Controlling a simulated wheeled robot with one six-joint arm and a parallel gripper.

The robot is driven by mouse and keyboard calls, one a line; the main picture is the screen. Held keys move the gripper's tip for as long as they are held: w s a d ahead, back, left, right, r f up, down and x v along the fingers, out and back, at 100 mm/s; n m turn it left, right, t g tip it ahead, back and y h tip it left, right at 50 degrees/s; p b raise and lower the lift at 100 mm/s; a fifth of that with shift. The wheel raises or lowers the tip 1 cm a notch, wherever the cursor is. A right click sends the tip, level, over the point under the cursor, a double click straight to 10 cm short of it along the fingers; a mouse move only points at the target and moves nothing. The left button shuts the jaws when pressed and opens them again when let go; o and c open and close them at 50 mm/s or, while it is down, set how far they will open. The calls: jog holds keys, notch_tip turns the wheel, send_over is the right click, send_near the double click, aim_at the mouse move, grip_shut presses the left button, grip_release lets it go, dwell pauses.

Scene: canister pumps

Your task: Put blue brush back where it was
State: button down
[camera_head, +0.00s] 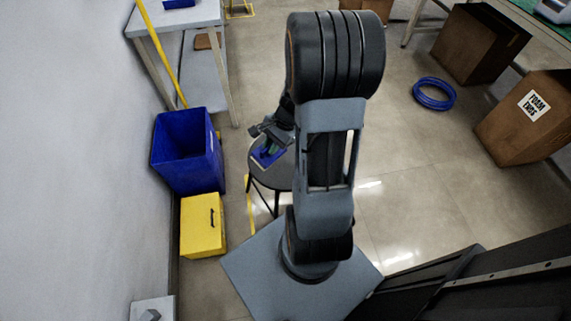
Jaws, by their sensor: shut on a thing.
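A small blue thing (264,160), which I take to be the blue brush, shows at the left edge of a round dark stool (272,178). My gripper (270,143) is directly over it and shut on it, with a dark green part showing between the fingers. Whether the brush rests on the stool seat or is just above it, I cannot tell. My arm hides the right side of the stool.
A grey table (180,17) is behind. A blue hose coil (433,93) and cardboard boxes (515,125) are right. The middle floor is clear.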

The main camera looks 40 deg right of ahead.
jog(key=s+d+f+m+g+b, duration=0.2)
jog(key=s+d+f+m+b, duration=0.15)
jog(key=s+d, duration=0.45)
jog(key=w+d+f+b, duration=0.1)
jog(key=w+f+b, duration=0.1)
jog(key=w+f, duration=0.2)
jog(key=w+d+f+b, duration=0.1)
jog(key=w+f, duration=0.4)
jog(key=w, duration=0.1)
jog(key=w+f+b, duration=0.2)
jog(key=w+f, duration=0.2)
jog(key=w, duration=0.1)
jog(key=shift+w+d+f+b, duration=0.2)
jog(key=shift+w+d+b, duration=0.05)
jog(key=shift+d+b, duration=0.15)
jog(key=c, duration=1.1)
grip_release()
jog(key=shift+r, duration=0.1)
